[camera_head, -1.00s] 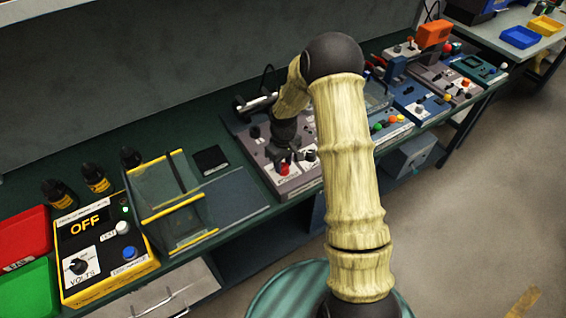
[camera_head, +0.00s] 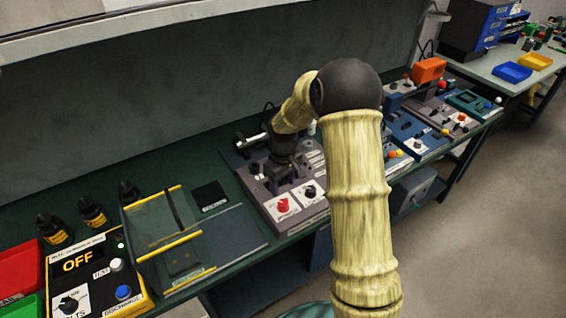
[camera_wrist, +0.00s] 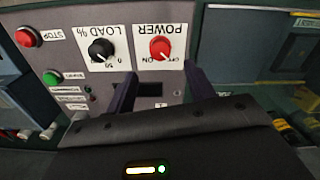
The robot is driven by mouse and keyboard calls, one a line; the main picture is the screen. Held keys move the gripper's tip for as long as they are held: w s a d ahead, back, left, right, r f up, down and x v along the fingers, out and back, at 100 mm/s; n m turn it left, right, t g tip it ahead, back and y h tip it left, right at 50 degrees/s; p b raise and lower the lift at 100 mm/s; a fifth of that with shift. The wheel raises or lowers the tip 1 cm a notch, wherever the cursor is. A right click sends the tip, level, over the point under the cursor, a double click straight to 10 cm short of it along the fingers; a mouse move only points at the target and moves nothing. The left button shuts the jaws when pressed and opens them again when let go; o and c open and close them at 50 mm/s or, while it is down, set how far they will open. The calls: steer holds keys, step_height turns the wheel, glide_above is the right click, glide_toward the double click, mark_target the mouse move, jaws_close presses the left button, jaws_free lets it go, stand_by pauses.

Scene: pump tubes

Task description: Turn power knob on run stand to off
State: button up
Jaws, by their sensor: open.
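The red power knob (camera_head: 283,205) sits on a white label at the front of the grey run stand (camera_head: 259,198). In the wrist view the power knob (camera_wrist: 160,48) is beyond the fingertips, under an upside-down POWER label with small ON and OFF marks. Its pointer is too small to read surely. My gripper (camera_head: 277,178) is behind the knob in the head view, apart from it. In the wrist view my gripper (camera_wrist: 161,80) has its two dark fingers spread with nothing between them.
The black load knob (camera_wrist: 101,50) is beside the power knob. Red stop (camera_wrist: 28,37) and green (camera_wrist: 52,78) buttons lie to its left. A clear guard box (camera_head: 160,222) and a yellow OFF-display unit (camera_head: 85,270) stand left of the run stand. Other panels line the bench to the right.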

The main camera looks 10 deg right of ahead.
step_height(320, 180, up, 10)
steer(key=shift+f+b, duration=0.2)
steer(key=shift+b, duration=0.15)
steer(key=s+f+m+t, duration=0.1)
steer(key=s+m, duration=0.5)
steer(key=s, duration=1.5)
steer(key=shift+t, duration=0.8)
